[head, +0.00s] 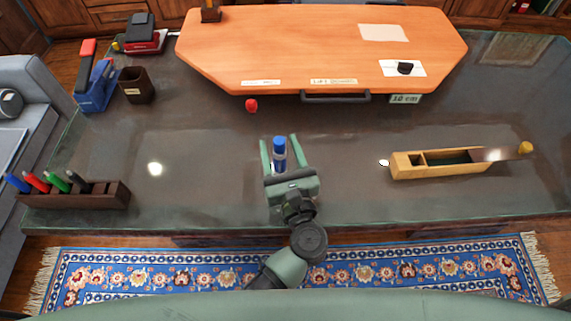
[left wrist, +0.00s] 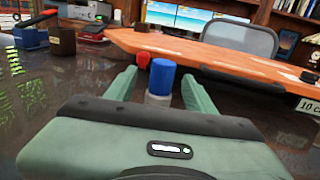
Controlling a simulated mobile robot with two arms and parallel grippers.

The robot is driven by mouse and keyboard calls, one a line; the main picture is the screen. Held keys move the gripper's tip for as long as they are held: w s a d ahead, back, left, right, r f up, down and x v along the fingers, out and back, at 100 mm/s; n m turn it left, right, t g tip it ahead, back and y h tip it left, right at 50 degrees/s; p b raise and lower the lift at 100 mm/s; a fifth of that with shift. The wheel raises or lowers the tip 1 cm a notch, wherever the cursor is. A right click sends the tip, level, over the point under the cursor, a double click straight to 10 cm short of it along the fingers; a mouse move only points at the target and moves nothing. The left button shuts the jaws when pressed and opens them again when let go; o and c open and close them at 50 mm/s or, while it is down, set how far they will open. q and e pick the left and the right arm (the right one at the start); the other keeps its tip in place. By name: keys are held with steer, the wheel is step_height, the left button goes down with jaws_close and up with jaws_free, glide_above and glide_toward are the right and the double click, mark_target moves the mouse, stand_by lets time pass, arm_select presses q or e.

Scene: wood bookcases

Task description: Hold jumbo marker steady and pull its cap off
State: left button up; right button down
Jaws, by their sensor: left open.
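The jumbo marker, with a blue cap (head: 279,143) and a pale body below it, stands apparently upright on the dark glass-topped desk. My left gripper (head: 279,139) is open, its two green fingers on either side of the marker. In the left wrist view the blue cap (left wrist: 163,75) shows between the fingers (left wrist: 160,80), above a greyish body (left wrist: 158,98). Gaps show between the marker and both fingers. The marker's lower end is hidden behind the gripper's palm. My right gripper is not in view.
A small red object (head: 251,105) lies just beyond the marker, left. An orange board (head: 320,45) with a dark handle (head: 335,97) fills the back. A wooden box (head: 440,165) stands right; a rack (head: 100,197) of markers stands left. Bare desk lies on both sides of my gripper.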

mark_target(276, 138)
arm_select(q)
steer(key=shift+x, duration=1.65)
jaws_close()
